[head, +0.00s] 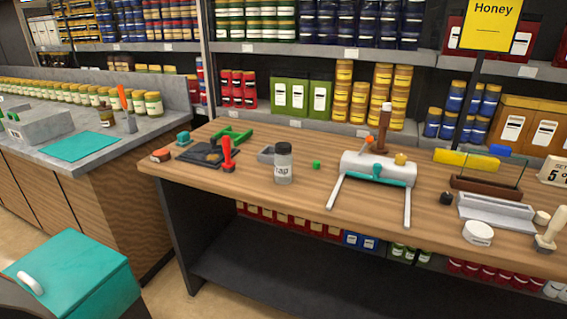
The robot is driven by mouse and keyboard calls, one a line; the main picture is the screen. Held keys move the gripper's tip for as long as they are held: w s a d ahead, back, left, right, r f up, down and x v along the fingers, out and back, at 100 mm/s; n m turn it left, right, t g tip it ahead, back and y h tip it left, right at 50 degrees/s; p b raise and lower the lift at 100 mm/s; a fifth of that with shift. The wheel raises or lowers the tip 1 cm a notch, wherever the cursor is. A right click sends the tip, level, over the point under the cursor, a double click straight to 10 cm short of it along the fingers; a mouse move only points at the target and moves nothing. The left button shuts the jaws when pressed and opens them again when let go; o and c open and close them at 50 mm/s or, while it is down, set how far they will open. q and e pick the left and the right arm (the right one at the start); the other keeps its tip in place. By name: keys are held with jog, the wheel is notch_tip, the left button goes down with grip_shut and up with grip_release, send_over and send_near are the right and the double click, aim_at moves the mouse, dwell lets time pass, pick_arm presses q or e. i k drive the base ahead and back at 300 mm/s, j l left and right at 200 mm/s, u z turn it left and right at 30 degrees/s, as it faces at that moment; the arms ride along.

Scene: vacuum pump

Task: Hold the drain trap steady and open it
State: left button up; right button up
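The drain trap (283,166) is a clear, greyish jar with a dark grey lid and a label that reads partly "rap". It stands upright on the wooden table (250,205), left of the middle of its top. The lid is on the jar. Neither of my grippers shows in the head view, so nothing is seen touching the jar.
A small grey tray (266,154) sits just behind the jar, and a green cube (316,164) lies to its right. A white device with two long bars (378,168) stands further right. A red-handled tool (228,155) stands left. Bare wood lies in front of the jar.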

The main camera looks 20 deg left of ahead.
aim_at(282, 163)
jog(key=i+j+z, duration=0.2)
jog(key=j, duration=0.7)
jog(key=j+z, duration=0.2)
jog(key=j, duration=0.7)
